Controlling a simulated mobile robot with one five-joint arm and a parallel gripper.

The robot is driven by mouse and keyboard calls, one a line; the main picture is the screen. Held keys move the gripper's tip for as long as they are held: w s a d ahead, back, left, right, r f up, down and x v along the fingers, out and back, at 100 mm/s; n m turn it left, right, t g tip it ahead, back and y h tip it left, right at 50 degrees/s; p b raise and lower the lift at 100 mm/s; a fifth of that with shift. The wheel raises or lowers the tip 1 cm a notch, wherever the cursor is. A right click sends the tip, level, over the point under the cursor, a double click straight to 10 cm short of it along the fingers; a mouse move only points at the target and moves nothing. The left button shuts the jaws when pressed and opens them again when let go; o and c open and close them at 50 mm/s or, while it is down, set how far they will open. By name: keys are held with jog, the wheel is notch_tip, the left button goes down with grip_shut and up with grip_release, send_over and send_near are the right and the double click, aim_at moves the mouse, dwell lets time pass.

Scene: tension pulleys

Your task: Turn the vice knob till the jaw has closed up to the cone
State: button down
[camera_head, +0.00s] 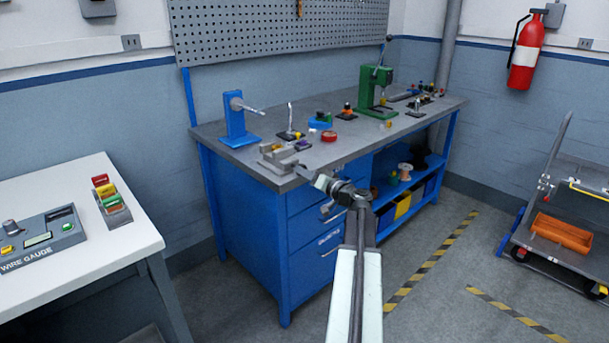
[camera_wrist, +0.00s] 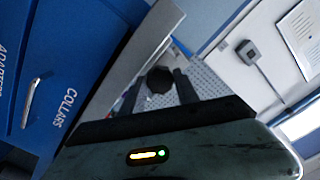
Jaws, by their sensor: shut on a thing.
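The grey vice (camera_head: 284,158) sits at the front left corner of the workbench top. Its knob (camera_wrist: 160,79) is dark and many-sided, and shows between my two fingers in the wrist view. My gripper (camera_head: 306,172) reaches the vice from the front right, at the bench edge. In the wrist view my gripper (camera_wrist: 160,92) is shut on the knob. The cone cannot be made out for sure in either view, nor can the gap between it and the jaw.
The grey workbench top (camera_head: 350,137) holds a blue stand (camera_head: 236,122), a red round part (camera_head: 329,136) and a green press (camera_head: 372,92). Blue drawers (camera_head: 318,225) lie below its front edge. A white table (camera_head: 75,190) stands at left.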

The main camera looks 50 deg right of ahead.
jog(key=shift+w+m, duration=0.1)
jog(key=shift+m, duration=0.8)
jog(key=c, duration=0.9)
grip_release()
jog(key=s, duration=0.7)
jog(key=shift+s+a, duration=0.3)
jog(key=shift+s, duration=0.1)
